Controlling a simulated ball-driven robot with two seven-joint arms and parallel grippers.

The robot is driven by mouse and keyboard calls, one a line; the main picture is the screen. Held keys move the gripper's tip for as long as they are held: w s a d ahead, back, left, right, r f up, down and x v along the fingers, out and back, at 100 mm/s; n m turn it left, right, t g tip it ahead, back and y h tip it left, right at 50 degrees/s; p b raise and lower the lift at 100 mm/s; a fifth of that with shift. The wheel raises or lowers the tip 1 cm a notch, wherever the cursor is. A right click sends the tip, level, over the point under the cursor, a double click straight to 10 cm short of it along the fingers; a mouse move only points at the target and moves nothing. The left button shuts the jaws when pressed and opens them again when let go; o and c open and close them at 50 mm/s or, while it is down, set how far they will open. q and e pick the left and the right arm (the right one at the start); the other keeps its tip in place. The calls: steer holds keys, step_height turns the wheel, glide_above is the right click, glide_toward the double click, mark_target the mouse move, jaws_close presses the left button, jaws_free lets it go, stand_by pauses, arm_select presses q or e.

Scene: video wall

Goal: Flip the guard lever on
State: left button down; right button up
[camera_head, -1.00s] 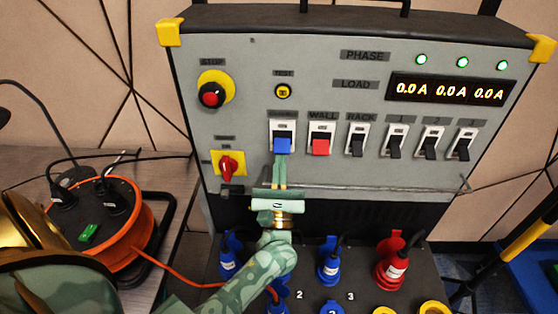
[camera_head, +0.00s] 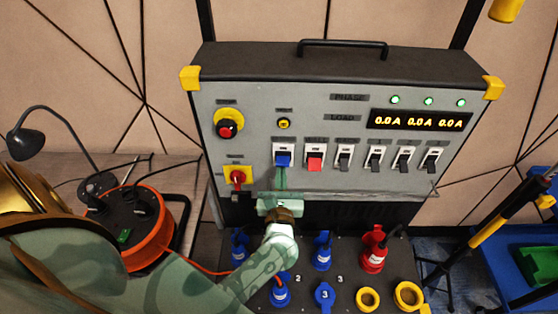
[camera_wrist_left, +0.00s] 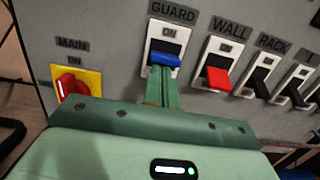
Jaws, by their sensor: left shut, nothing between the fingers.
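The guard lever is a blue switch (camera_head: 283,159) in a white frame on the grey panel (camera_head: 330,105). In the left wrist view the blue lever (camera_wrist_left: 164,59) sits under the label GUARD, with ON printed above it; it sticks out at the lower part of its frame. My left gripper (camera_head: 282,173) is shut and empty, its fingertips just below the blue lever. In the left wrist view the closed fingers (camera_wrist_left: 162,78) reach up to the lever's underside; whether they touch it I cannot tell. My right gripper is not in view.
A red WALL lever (camera_head: 314,163) is right beside the guard lever, with several black levers further right. A red MAIN knob (camera_head: 237,177) is at the left. A thin rail (camera_head: 370,191) crosses below the levers. Blue and red plugs (camera_head: 373,255) stand lower down.

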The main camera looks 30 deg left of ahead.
arm_select(q)
steer(key=b+v, duration=0.1)
steer(key=v, duration=1.1)
steer(key=shift+b, duration=0.3)
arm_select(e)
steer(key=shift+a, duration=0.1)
arm_select(q)
steer(key=shift+s+r, duration=0.1)
steer(key=shift+s, duration=0.05)
